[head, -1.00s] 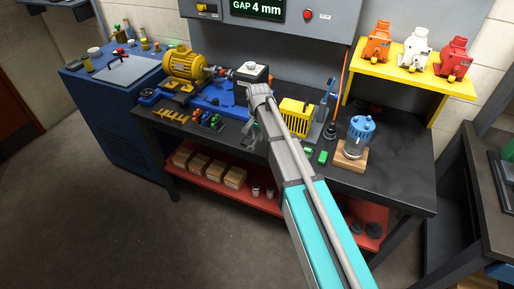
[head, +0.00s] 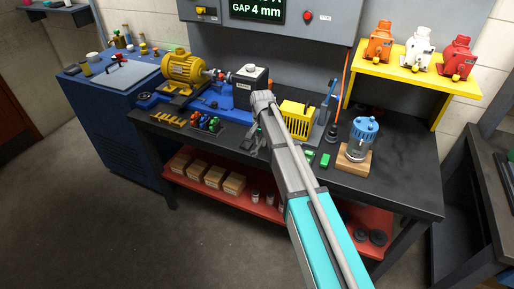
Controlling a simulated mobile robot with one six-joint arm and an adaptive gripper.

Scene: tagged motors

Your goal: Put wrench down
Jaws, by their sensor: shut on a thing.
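My gripper (head: 253,143) is at the end of my arm, low over the front middle of the black workbench (head: 395,187). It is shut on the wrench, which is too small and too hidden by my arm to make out. I cannot tell whether the wrench touches the bench top.
Left of my gripper are a yellow motor (head: 185,69) on a blue base and several coloured-handled tools (head: 205,123). To the right are a yellow slotted box (head: 296,112), green blocks (head: 324,160) and a blue-topped jar (head: 361,138). A yellow shelf (head: 430,74) holds three tagged units.

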